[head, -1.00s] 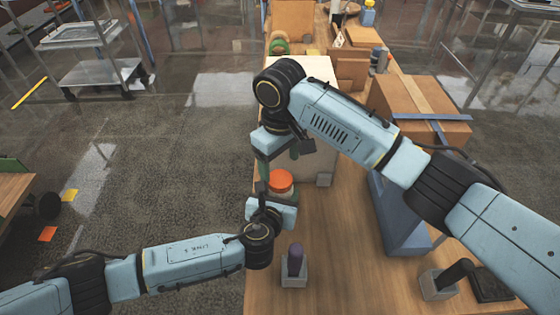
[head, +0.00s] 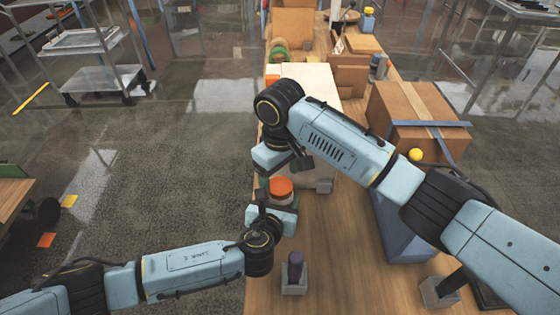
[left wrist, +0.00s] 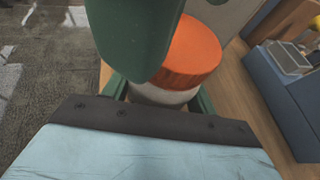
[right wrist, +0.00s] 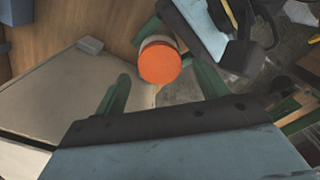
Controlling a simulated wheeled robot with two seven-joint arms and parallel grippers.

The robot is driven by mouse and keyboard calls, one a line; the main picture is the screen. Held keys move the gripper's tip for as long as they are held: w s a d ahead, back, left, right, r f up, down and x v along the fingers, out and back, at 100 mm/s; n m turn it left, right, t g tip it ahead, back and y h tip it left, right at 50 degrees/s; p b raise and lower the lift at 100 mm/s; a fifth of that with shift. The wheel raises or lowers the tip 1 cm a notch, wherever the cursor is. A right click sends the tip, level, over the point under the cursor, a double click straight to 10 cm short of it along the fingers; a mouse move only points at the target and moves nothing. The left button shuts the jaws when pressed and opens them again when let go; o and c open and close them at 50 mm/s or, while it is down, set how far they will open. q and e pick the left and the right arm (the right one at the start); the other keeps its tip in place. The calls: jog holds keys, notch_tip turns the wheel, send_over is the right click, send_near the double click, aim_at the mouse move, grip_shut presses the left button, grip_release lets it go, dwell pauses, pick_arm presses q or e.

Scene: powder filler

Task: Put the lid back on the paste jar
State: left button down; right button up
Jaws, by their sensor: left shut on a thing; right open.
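The paste jar shows a pale body (left wrist: 165,95) with an orange lid (left wrist: 195,55) on top of it. The lid also shows in the head view (head: 281,188) and the right wrist view (right wrist: 160,64). My left gripper (head: 268,208) is shut on the jar body and holds it upright at the table's left side. My right gripper (right wrist: 161,70) is open, its green fingers apart, with the lid in line between the tips. A large green finger hides the left part of the lid in the left wrist view. Whether the lid is seated is unclear.
A purple-topped item in a grey holder (head: 294,280) stands in front on the wooden table (head: 340,275). A blue bin (head: 402,235) and a strapped cardboard box (head: 415,110) stand at right. A pale panel (head: 325,80) lies behind the right arm. A yellow ball (head: 415,154) shows beside the box.

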jog(key=shift+f, duration=1.2)
jog(key=c, duration=1)
jog(key=o, duration=1.1)
jog(key=shift+o, duration=0.2)
jog(key=shift+r, duration=0.1)
notch_tip(320, 180, up, 12)
